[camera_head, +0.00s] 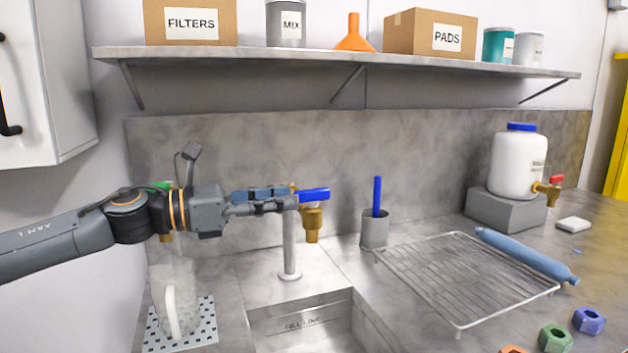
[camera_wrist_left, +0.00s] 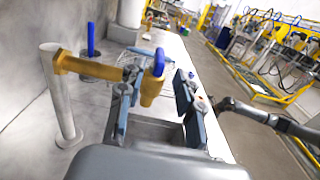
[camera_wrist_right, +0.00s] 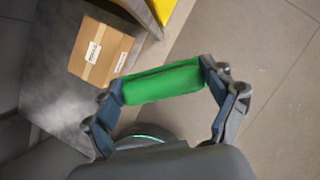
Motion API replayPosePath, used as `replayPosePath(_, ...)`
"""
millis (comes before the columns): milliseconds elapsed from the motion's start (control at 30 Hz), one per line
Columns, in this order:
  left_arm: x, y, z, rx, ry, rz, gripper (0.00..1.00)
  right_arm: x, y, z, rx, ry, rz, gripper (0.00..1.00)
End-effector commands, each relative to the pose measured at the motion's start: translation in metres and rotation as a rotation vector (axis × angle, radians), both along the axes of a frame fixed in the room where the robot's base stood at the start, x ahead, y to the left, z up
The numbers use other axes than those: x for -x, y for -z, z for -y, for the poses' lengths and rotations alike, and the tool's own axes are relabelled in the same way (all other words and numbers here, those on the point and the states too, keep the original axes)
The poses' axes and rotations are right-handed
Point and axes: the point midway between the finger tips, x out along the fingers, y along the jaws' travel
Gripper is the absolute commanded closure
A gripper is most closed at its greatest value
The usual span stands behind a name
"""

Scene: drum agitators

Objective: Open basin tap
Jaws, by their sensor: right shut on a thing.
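The basin tap is a brass spout (camera_head: 312,222) on a grey post (camera_head: 290,250) with a blue lever (camera_head: 316,195), above the basin (camera_head: 302,318). The lever points right in the head view. My left gripper (camera_head: 287,198) reaches in from the left at lever height. In the left wrist view its fingers (camera_wrist_left: 155,90) are apart, with the blue lever (camera_wrist_left: 159,62) and brass spout (camera_wrist_left: 151,90) between them; whether they touch is unclear. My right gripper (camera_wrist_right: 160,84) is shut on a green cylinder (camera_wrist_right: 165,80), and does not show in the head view.
A clear jug (camera_head: 172,300) stands on a perforated plate (camera_head: 207,322) below my left arm. A grey cup with a blue stick (camera_head: 375,230), a wire rack (camera_head: 455,275) and a blue rolling-pin shape (camera_head: 525,256) lie to the right. A shelf (camera_head: 330,62) overhangs the back.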

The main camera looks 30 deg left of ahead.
Motion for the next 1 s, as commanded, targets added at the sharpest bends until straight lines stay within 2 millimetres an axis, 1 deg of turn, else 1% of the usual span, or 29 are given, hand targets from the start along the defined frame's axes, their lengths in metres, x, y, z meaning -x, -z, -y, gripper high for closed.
replayPosePath(33,-0.003,-0.008,0.003,0.004,0.002,-0.003,0.65,0.0,-0.017,0.0,0.0,0.0,0.001,0.66)
replayPosePath(100,-0.005,-0.008,0.006,0.004,0.002,-0.004,0.65,0.0,-0.028,0.0,0.0,0.0,0.001,0.66)
replayPosePath(367,-0.017,-0.008,0.013,0.006,-0.002,-0.003,0.65,0.0,-0.066,0.0,0.0,0.001,0.001,0.66)
replayPosePath(667,-0.027,-0.008,0.026,0.006,0.001,-0.003,0.65,0.0,-0.11,0.0,0.0,0.001,0.0,0.66)
replayPosePath(800,-0.035,-0.008,0.03,0.006,-0.003,0.0,0.65,0.0,-0.13,0.0,0.0,0.001,0.0,0.66)
replayPosePath(1000,-0.042,-0.005,0.037,0.004,-0.003,-0.001,0.65,0.0,-0.149,0.0,0.0,0.001,0.0,0.66)
